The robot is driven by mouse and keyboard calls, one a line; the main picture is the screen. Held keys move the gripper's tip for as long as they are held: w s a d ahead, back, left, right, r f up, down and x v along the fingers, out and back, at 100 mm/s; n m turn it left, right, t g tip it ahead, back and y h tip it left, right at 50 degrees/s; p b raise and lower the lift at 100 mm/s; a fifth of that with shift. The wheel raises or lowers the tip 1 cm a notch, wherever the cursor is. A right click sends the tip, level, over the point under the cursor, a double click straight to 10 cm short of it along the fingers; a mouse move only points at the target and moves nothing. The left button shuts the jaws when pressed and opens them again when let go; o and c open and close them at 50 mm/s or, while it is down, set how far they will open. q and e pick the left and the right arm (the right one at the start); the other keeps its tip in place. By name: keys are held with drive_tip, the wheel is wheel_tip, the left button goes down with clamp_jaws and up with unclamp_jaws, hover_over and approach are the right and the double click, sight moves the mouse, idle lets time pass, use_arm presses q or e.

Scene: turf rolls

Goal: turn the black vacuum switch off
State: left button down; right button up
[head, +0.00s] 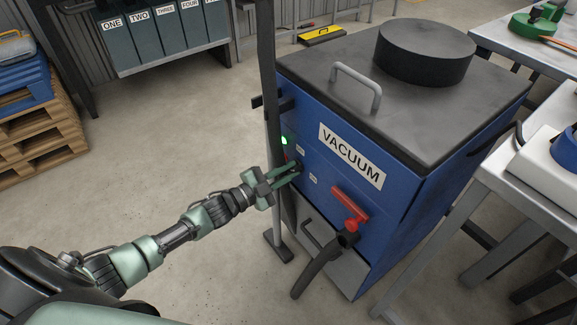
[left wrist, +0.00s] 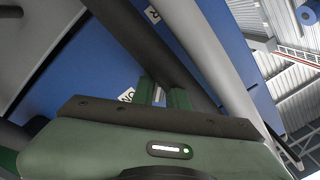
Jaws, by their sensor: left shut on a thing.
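The blue vacuum unit (head: 355,215) with its VACUUM label stands right of centre in the head view. The small black vacuum switch (head: 298,167) is on its front face, between two small white labels, and is mostly hidden by my fingers. A green lamp (head: 284,141) glows above it. My left gripper (head: 293,173) reaches in from the left and is shut on the switch. In the left wrist view the gripper (left wrist: 163,97) points at the blue face beside an ON label (left wrist: 126,95). The switch's setting cannot be made out. My right gripper is not in view.
A grey post (head: 271,120) stands just left of the unit's front. A red-handled valve (head: 350,207) with a dark hose juts out right of my gripper. A grey-topped table (head: 535,190) is close on the right. The floor at left is clear up to the wooden pallets (head: 40,135).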

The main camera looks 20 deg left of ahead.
use_arm(q)
drive_tip(key=n+p, duration=0.1)
drive_tip(key=n, duration=0.1)
drive_tip(key=shift+n, duration=0.4)
drive_tip(key=n+p, duration=0.1)
drive_tip(key=n, duration=0.2)
drive_tip(key=shift+n, duration=0.3)
drive_tip(key=shift+n+p, duration=0.45)
drive_tip(key=shift+n, duration=1.15)
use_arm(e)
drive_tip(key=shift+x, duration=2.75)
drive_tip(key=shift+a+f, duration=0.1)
use_arm(q)
drive_tip(key=c, duration=1.4)
unclamp_jaws()
drive_tip(key=shift+s, duration=0.1)
